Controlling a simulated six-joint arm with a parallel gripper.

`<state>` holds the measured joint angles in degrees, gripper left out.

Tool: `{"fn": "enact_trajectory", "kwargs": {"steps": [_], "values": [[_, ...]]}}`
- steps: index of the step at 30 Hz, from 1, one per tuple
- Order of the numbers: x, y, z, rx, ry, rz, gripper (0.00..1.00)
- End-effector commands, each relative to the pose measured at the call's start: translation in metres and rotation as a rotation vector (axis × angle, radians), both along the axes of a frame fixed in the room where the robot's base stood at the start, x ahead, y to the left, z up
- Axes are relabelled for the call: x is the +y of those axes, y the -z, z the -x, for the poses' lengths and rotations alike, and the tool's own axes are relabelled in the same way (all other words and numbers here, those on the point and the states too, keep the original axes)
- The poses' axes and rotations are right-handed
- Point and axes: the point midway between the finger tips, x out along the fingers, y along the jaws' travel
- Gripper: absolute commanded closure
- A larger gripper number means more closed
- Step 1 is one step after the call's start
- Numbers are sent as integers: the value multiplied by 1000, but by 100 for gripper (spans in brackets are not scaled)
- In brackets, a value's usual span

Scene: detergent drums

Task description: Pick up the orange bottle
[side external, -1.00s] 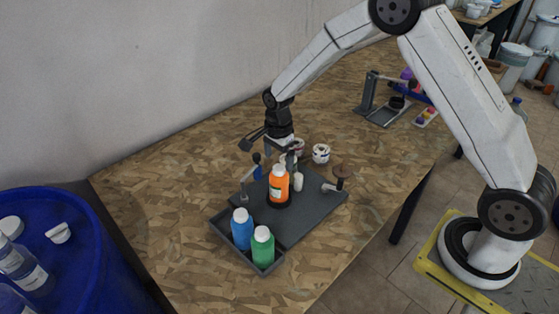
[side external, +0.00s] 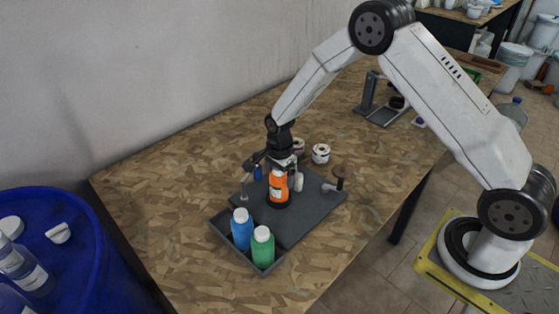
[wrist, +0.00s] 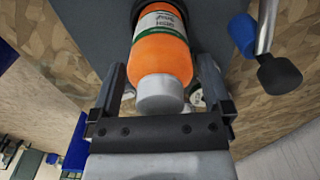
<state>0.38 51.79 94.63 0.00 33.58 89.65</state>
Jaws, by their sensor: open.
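The orange bottle (side external: 278,189) with a white cap stands upright on the dark grey board on the table. In the wrist view the orange bottle (wrist: 160,55) lies between the two jaws, its white cap near the gripper's base. My gripper (side external: 279,165) is at the bottle's top in the side view. In the wrist view my gripper (wrist: 160,85) is open, with a finger on each side of the bottle. I cannot tell whether either finger touches it. The cap is mostly hidden in the side view.
A blue bottle (side external: 241,230) and a green bottle (side external: 262,247) stand in a tray at the board's front. Clamp levers (side external: 339,183) and a white bottle (side external: 298,182) are close to the orange bottle. Small white pots (side external: 320,154) stand behind. A blue drum (side external: 75,250) is at left.

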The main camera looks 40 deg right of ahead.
Motion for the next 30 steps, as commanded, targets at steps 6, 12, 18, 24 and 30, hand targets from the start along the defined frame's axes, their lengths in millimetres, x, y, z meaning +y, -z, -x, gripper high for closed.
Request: {"fn": "enact_trajectory", "kwargs": {"steps": [6, 12, 18, 24, 30], "values": [[0, 8, 0, 0, 0, 0, 0], [0, 8, 0, 0, 0, 0, 0], [0, 8, 0, 0, 0, 0, 0], [0, 8, 0, 0, 0, 0, 51], [0, 7, 0, -1, 0, 0, 100]]}}
